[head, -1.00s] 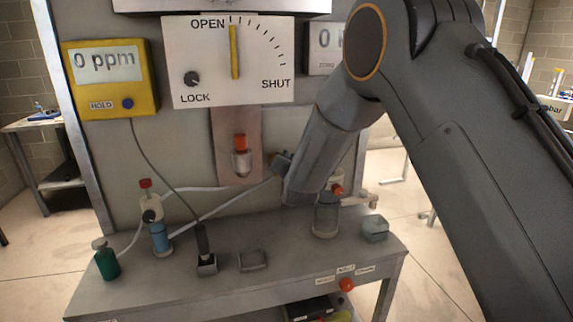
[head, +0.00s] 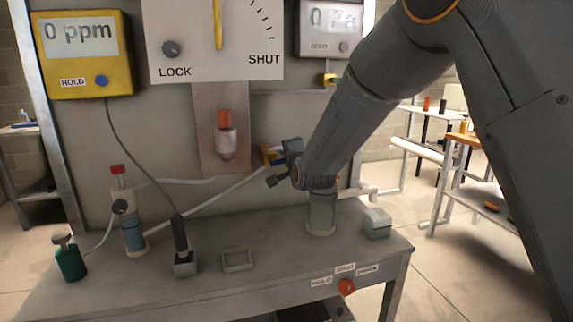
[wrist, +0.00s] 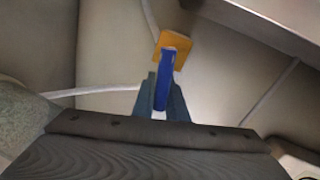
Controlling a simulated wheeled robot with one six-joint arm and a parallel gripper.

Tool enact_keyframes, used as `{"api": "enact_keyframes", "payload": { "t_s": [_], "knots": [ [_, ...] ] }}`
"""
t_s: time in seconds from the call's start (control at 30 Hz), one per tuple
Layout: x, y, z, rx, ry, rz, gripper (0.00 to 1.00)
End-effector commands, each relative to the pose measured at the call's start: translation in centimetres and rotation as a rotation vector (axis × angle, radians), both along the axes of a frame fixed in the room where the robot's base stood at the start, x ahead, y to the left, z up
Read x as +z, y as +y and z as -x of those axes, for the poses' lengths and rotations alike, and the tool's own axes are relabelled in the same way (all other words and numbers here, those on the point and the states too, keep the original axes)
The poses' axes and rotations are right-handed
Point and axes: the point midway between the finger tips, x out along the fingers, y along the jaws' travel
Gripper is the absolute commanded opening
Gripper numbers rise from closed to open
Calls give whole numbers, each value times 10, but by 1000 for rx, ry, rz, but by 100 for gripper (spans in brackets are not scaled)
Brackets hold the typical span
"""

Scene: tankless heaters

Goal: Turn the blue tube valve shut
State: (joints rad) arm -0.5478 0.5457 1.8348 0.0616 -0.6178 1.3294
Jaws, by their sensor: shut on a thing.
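A small valve with an orange-yellow body (head: 273,155) sits on a white tube in front of the panel, partly hidden by my gripper in the head view. In the wrist view its blue handle (wrist: 164,82) stands out in front of the orange body (wrist: 173,43). My gripper (wrist: 162,100) is shut on the blue handle, with a finger on each side of it. The handle looks nearly in line with the fingers. In the head view my gripper (head: 287,165) is at the valve, its fingertips partly hidden.
A bench (head: 215,285) carries a blue cylinder (head: 133,235) with a red top, a green bottle (head: 70,262), a clear jar (head: 321,215) and a grey block (head: 377,224). The panel behind holds a yellow meter (head: 85,62) reading 0 ppm and a dial plate (head: 190,60).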

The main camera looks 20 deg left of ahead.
Motion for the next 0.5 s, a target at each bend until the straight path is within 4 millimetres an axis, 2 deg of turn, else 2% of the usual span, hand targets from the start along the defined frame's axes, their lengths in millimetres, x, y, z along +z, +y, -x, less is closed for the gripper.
{"api": "enact_keyframes", "payload": {
  "t_s": [0.1, 0.5],
  "knots": [
    [-6, 0, 0, 1, 30, -47, 0],
    [-8, 0, 0, 1, 71, -114, 0]
  ]
}}
